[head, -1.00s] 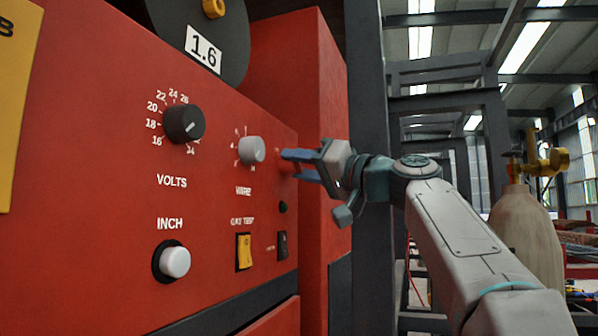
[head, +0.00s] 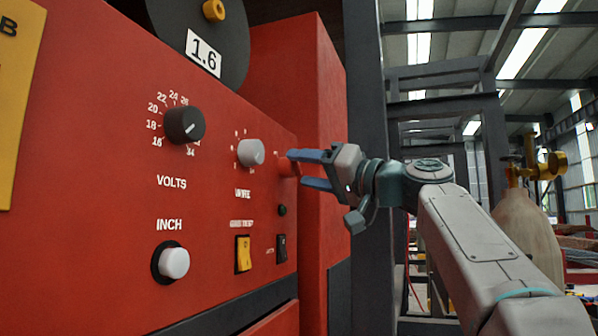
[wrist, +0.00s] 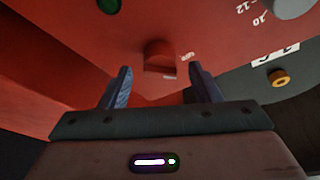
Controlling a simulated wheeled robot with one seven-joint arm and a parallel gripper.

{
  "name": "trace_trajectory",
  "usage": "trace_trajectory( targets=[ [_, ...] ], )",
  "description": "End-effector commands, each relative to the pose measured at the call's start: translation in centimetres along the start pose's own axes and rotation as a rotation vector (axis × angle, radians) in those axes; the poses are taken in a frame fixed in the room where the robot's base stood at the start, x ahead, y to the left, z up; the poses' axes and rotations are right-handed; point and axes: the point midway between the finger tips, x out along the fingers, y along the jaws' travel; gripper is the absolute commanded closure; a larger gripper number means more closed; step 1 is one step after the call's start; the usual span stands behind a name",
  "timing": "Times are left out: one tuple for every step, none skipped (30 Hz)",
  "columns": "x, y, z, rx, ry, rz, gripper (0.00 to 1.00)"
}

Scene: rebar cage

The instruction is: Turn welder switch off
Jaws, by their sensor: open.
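The red welder panel (head: 215,195) fills the left of the head view. A red knob (head: 286,166) sticks out near its right edge, and it also shows in the wrist view (wrist: 159,56) beside a small white label. My gripper (head: 307,170) is open, with its blue fingers pointing at the panel, one above the other in the head view. In the wrist view the fingers (wrist: 160,80) stand either side of the knob, with nothing held. The upper finger overlaps the knob in the head view; I cannot tell whether they touch.
Nearby on the panel are a grey WIRE knob (head: 251,152), a black VOLTS knob (head: 184,125), a yellow rocker (head: 243,253), a black rocker (head: 282,248) and a white INCH button (head: 174,263). A gas cylinder (head: 527,225) stands to the right.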

Motion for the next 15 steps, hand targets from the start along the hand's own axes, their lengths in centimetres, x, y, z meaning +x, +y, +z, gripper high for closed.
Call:
trace_trajectory(
  targets=[
    [-1.3,0.1,0.2,-0.003,0.004,0.004,0.43],
    [-1.9,0.1,0.1,-0.002,0.004,0.004,0.43],
    [-2.9,0.1,0.1,-0.002,0.004,0.005,0.43],
    [-3.6,0.1,0.2,-0.002,0.004,0.004,0.43],
    [-4.3,0.1,0.1,-0.002,0.004,0.005,0.43],
    [-5.3,0.1,0.1,-0.002,0.003,0.005,0.43],
    [-6.0,0.1,0.1,-0.003,0.005,0.005,0.43],
    [-6.6,0.1,0.1,-0.003,0.003,0.004,0.43],
    [-7.5,0.1,0.1,-0.002,0.004,0.004,0.43],
    [-8.1,0.1,0.1,-0.002,0.003,0.004,0.43],
    [-8.6,0.1,0.1,-0.002,0.003,0.004,0.43],
    [-9.3,0.0,0.0,-0.002,0.003,0.003,0.43],
    [-9.7,0.0,0.0,-0.001,0.003,0.003,0.43],
    [-10.1,0.0,0.0,-0.001,0.001,0.002,0.43],
    [-10.6,0.0,0.0,-0.001,0.002,0.002,0.43]
  ],
)
